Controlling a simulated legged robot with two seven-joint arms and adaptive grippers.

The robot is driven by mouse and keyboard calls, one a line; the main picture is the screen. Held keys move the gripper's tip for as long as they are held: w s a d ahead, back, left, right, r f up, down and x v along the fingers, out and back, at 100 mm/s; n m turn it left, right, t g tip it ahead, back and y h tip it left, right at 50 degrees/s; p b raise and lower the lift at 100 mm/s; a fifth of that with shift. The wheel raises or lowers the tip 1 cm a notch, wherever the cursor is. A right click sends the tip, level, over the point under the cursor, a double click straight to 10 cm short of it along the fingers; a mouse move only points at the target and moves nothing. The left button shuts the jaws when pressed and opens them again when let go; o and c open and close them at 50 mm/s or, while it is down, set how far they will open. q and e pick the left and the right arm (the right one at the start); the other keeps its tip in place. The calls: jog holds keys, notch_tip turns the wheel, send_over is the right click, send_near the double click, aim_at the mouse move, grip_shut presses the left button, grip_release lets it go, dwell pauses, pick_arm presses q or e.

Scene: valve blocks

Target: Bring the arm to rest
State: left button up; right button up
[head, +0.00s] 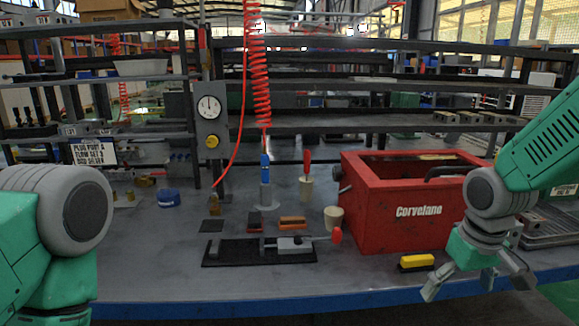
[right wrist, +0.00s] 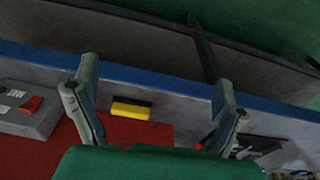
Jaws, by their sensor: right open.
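My right gripper (head: 478,284) hangs with its fingers spread and empty, above the bench's front edge, in front of the red Corvelane box (head: 395,225). In the right wrist view its two fingers (right wrist: 155,95) stand wide apart with nothing between them at the tips. A yellow and black block (head: 417,261) lies on the bench just left of the right gripper; it also shows in the right wrist view (right wrist: 131,108), apart from the fingers. My left arm shows only as a green and grey link at the lower left; its gripper is out of view.
A dark plate (head: 225,254) with a red-ended metal clamp (head: 295,243) lies mid-bench, small blocks (head: 292,222) behind it. A gauge panel (head: 209,107) and coiled red hose (head: 260,85) stand behind. The blue front edge (head: 250,308) bounds the bench; the front left is clear.

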jog(key=s+a+f, duration=0.1)
jog(key=s+f, duration=0.4)
jog(key=f, duration=0.4)
jog(key=s+a+f, duration=0.2)
jog(key=s+f, duration=0.4)
jog(key=f, duration=0.3)
jog(key=s+f, duration=0.4)
jog(key=s, duration=0.4)
jog(key=s+f, duration=0.4)
jog(key=s, duration=0.4)
jog(key=shift+s+d+f+m+g, duration=0.35)
jog(key=shift+s+d+m+g, duration=0.05)
jog(key=shift+w, duration=0.1)
jog(key=shift+c, duration=0.4)
